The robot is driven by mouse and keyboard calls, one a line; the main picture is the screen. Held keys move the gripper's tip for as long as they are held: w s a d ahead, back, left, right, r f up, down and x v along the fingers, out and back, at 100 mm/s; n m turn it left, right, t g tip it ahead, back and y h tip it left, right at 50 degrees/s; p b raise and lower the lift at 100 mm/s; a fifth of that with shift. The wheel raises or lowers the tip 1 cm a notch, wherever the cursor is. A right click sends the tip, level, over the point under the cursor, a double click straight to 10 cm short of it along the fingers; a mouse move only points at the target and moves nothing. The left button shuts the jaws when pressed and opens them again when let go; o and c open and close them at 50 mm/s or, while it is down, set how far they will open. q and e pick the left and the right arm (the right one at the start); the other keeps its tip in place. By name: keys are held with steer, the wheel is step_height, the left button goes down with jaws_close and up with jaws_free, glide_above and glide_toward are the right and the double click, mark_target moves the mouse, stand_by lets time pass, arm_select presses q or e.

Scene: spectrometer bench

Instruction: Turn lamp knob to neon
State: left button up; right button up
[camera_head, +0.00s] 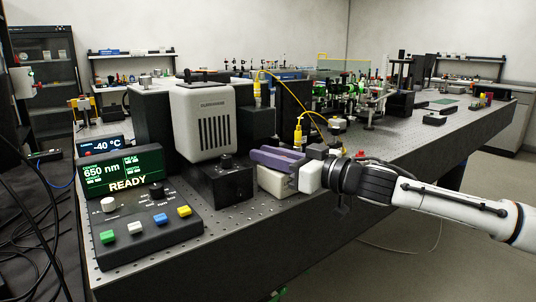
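A light grey lamp housing (203,122) with dark vent slots stands on the bench. A black box (222,187) sits at its lower front with a small dark knob (226,160) on top. The knob's markings are too small to read. My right gripper (262,161) comes in from the right, just right of the black box, apart from the knob. Its purple and pale fingers point left; the gap between them is unclear. It shows nothing held. My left gripper is not in view.
A control panel (140,238) at the front left has coloured buttons, a white knob (108,205) and a black knob (156,190). Its display (122,172) reads 650 nm and READY. Yellow-cabled optics (298,132) stand behind my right gripper. The perforated bench's front edge is near.

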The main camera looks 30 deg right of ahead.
jaws_close()
